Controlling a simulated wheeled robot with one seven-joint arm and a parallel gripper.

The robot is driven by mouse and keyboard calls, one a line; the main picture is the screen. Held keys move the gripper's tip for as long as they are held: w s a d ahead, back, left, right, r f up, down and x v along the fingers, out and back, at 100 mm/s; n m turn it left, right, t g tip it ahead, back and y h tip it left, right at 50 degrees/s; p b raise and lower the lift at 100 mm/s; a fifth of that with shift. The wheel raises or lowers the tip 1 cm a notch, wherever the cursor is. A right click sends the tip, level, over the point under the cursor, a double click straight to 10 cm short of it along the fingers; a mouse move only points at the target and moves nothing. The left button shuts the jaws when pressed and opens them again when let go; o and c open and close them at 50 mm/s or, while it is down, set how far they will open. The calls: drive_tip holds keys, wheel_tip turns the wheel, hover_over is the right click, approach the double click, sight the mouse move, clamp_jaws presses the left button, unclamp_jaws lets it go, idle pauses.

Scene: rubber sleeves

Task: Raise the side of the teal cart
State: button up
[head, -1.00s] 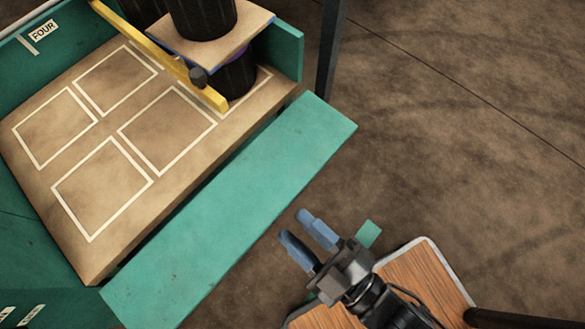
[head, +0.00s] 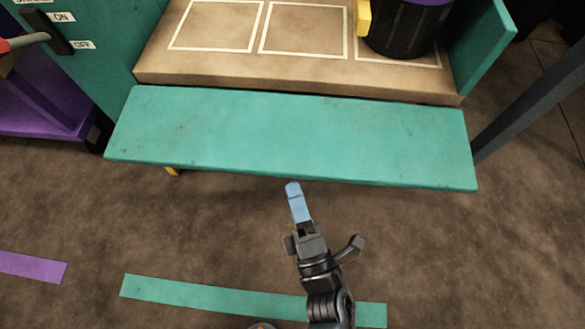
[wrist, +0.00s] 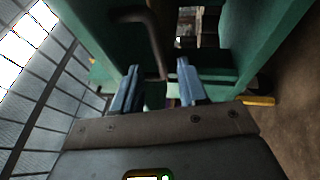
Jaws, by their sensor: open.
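The teal cart has a brown bed (head: 300,85) marked with white outlined squares. Its side panel (head: 290,135) is folded down, lying out along the near edge of the bed. My gripper (head: 293,188) is in front of the panel's near edge, around its middle, with its fingertips at that edge in the picture. I cannot tell whether they touch it. In the wrist view my gripper (wrist: 157,85) has its two blue fingers apart with nothing held between them. A dark bent bar (wrist: 150,35) and teal surfaces show beyond the fingers.
A black ribbed sleeve (head: 405,30) stands on the bed beside a yellow bar (head: 363,17). A purple cart (head: 35,110) is at the left, below an ON/OFF lever. A dark post (head: 535,100) stands at the right. The floor before the panel is open, with a teal strip (head: 210,295).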

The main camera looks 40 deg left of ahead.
sight(286, 166)
drive_tip(key=b+x, duration=0.2)
drive_tip(key=x, duration=0.4)
drive_tip(key=shift+w+a+r, duration=0.1)
drive_tip(key=shift+w+a, duration=0.1)
drive_tip(key=shift+a, duration=0.05)
clamp_jaws()
idle(0.4)
